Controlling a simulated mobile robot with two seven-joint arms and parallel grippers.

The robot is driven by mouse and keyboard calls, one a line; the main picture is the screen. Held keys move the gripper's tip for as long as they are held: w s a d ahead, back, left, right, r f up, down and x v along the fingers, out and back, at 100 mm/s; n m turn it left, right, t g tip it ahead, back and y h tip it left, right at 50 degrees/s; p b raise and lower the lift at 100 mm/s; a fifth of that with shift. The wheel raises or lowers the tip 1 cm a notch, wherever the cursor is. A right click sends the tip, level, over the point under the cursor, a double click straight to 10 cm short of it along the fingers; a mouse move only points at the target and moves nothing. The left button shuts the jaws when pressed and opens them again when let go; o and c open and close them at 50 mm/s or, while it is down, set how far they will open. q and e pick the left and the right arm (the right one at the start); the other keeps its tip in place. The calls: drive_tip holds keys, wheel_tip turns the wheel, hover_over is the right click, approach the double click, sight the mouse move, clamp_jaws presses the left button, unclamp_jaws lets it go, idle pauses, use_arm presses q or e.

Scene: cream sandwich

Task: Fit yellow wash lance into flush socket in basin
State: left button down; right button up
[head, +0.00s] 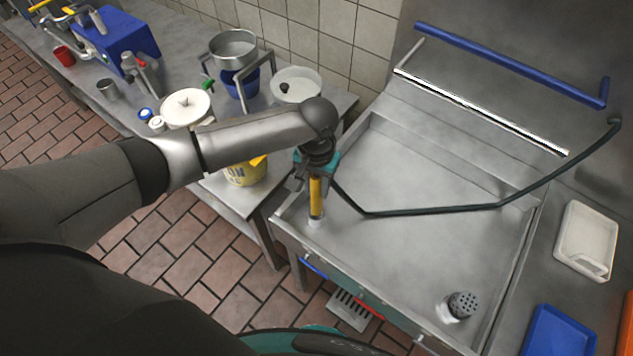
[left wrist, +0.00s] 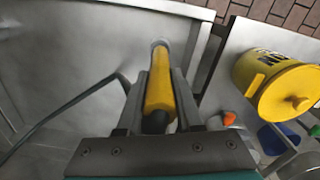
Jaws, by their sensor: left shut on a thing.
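The yellow wash lance (head: 316,203) is held by my left gripper (head: 314,180), pointing down over the front left corner of the steel basin (head: 420,240). In the left wrist view the lance (left wrist: 160,88) lies between the two fingers of my left gripper (left wrist: 158,95), which are shut on it. A pale grey collar (head: 316,222) is at the lance's lower end; I cannot tell whether it is the lance's tip or the socket. A dark hose (head: 430,210) runs across the basin. My right gripper is not in view.
A perforated dark strainer (head: 463,304) stands at the basin's front right. A yellow bucket (head: 243,174) and pots stand on the side table to the left. A white tray (head: 587,240) and a blue tray (head: 556,333) lie at the right. The basin's middle is mostly clear.

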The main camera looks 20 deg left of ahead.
sight(316, 199)
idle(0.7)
use_arm(q)
drive_tip(key=shift+p, duration=0.45)
idle(0.5)
drive_tip(key=shift+p, duration=0.45)
drive_tip(key=shift+p, duration=0.4)
drive_tip(key=shift+f+b, duration=1.85)
drive_tip(key=shift+f, duration=0.95)
drive_tip(key=shift+c, duration=2.4)
unclamp_jaws()
